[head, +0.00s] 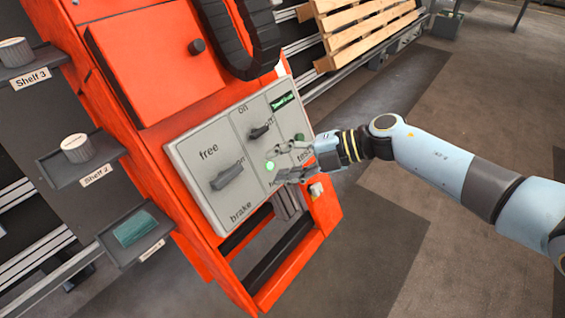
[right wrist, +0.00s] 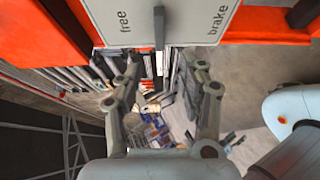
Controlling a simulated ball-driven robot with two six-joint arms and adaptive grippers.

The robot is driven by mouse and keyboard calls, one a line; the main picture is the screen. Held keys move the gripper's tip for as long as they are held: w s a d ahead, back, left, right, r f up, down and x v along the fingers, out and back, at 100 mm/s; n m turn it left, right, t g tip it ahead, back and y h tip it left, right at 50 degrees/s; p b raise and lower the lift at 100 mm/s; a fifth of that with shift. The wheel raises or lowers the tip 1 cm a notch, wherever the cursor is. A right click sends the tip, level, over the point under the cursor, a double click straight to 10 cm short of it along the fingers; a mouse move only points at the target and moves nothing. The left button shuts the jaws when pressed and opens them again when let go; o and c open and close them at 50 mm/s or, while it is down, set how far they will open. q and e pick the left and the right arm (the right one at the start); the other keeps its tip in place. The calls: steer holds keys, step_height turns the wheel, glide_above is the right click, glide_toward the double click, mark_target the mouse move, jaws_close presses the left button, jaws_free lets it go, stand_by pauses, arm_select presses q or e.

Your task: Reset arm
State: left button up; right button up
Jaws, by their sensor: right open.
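A grey control panel (head: 218,160) is set on the orange machine. It bears a dark free/brake switch (head: 227,176), an on/off switch (head: 260,131), a small green display (head: 282,101) and a lit green spot (head: 270,167). My right gripper (head: 279,163) is open in front of the panel's right part, its fingers close to the lit spot; whether they touch the panel I cannot tell. In the right wrist view the fingers (right wrist: 166,76) are spread with nothing held between them, and the panel's free/brake end (right wrist: 160,22) lies ahead. My left gripper is out of sight.
Small shelves on the left hold a round white piece (head: 15,52), another white piece (head: 77,148) and a teal block (head: 135,228). A wooden pallet (head: 365,25) lies on the line behind. Floor to the right (head: 470,90) is clear.

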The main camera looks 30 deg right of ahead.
stand_by(0.4)
steer(key=s+d+f+m+t+h, duration=0.1)
steer(key=s+f+m+h, duration=0.2)
steer(key=s+f+m, duration=0.7)
steer(key=s+d+f+m+t+h, duration=0.1)
steer(key=s+f+m+h, duration=0.3)
steer(key=s+f+m, duration=0.55)
steer(key=s+d+f+m+g+h, duration=0.1)
steer(key=s+f+m+g, duration=0.1)
steer(key=s+f, duration=0.3)
steer(key=s+d+f+m+g+h, duration=0.1)
steer(key=s+f+g, duration=0.3)
steer(key=s, duration=0.8)
steer(key=s+d+f+m+g+h, duration=0.1)
steer(key=s+f+m+g+h, duration=0.1)
steer(key=s+f, duration=0.5)
steer(key=s+m+g, duration=0.1)
steer(key=s, duration=0.1)
steer(key=shift+s, duration=0.3)
